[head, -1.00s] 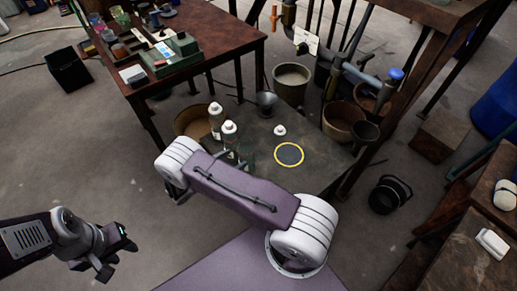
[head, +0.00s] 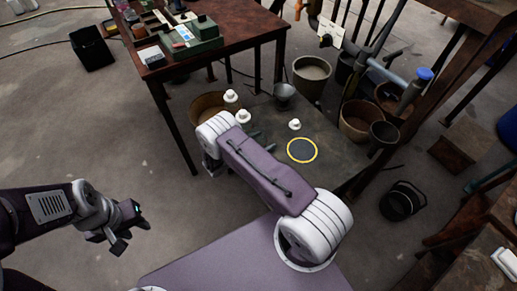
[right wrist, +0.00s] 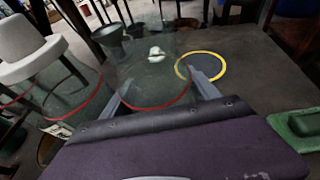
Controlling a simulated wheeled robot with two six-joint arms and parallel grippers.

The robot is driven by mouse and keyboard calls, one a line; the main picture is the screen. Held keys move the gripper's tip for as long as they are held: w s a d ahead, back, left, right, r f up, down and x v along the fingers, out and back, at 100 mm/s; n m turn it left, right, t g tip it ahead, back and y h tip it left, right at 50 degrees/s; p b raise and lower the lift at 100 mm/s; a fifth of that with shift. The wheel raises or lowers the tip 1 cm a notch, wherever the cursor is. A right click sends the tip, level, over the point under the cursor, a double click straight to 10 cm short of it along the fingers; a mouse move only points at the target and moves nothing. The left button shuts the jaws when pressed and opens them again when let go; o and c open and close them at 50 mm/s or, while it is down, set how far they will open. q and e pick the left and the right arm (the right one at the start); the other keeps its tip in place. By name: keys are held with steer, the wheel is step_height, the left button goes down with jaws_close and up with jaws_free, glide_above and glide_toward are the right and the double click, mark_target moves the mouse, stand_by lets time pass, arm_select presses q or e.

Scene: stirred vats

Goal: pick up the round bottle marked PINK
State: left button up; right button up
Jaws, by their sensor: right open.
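Three white caps show on the low dark table: two at the left, on bottles (head: 231,96) (head: 243,117) partly hidden by my right arm, and one (head: 295,124) beside the yellow-ringed black disc (head: 302,150). In the right wrist view a clear, round-looking vessel with a red ring (right wrist: 150,85) and a white cap stands between or just beyond the fingers. I cannot read PINK on any vessel. My right gripper (right wrist: 165,95) is open; contact is not clear. My left gripper (head: 128,232) hangs over the floor at left, away from the bottles.
Another white-capped clear vessel (right wrist: 25,45) stands close at left in the right wrist view. A grey funnel-like cup (head: 284,95), a bucket (head: 311,75) and brown pots (head: 359,120) stand behind and right. A wooden table (head: 225,60) stands at the back left. A green tray-like object (right wrist: 298,128) lies at right.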

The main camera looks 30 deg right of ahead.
steer(key=shift+w+d+f, duration=0.1)
steer(key=shift+d, duration=0.1)
steer(key=shift+c, duration=0.3)
steer(key=c, duration=1.5)
steer(key=shift+o, duration=0.2)
steer(key=shift+r, duration=0.25)
